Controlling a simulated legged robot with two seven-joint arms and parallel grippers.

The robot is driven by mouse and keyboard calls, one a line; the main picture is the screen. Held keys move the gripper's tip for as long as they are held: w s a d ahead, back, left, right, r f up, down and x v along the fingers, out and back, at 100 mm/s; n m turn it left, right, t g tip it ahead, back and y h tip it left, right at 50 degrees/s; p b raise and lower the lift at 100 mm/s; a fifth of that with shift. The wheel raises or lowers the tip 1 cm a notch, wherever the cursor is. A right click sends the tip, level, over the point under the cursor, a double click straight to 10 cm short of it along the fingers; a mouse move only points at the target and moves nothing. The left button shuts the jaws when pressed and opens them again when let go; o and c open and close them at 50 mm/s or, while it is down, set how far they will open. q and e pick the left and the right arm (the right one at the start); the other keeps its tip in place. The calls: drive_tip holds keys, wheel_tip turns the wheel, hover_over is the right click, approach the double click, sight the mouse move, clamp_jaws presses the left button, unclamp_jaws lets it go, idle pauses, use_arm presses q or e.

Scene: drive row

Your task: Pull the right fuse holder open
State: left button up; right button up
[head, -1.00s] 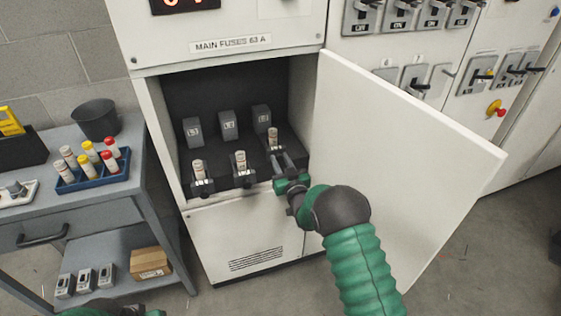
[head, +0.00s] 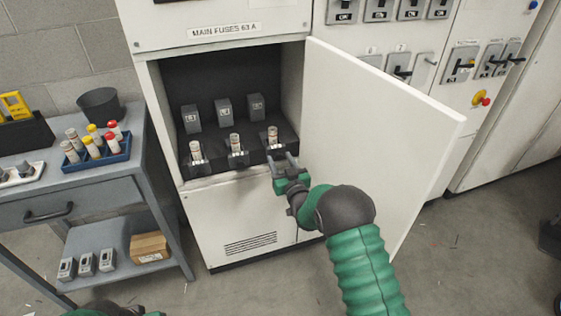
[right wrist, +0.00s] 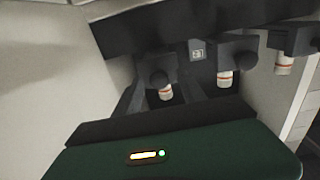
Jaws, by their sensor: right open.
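The right fuse holder (head: 273,142) is hinged out from the base inside the open cabinet, with a pale fuse standing in it. It lines up with the middle holder (head: 236,152) and left holder (head: 196,158), which are tilted out alike. My left gripper is out of view.
The white cabinet door (head: 375,130) stands open close to the right of my right arm. A cart (head: 110,190) at left carries a blue fuse tray (head: 98,162), a dark bucket (head: 100,105) and a cardboard box (head: 149,247). The floor in front of the cabinet is free.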

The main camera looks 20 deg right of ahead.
drive_tip(key=shift+d, duration=0.1)
drive_tip(key=shift+s, duration=0.25)
drive_tip(key=s+p, duration=0.1)
drive_tip(key=s, duration=1.5)
drive_tip(key=shift+d, duration=0.3)
drive_tip(key=shift+f, duration=0.1)
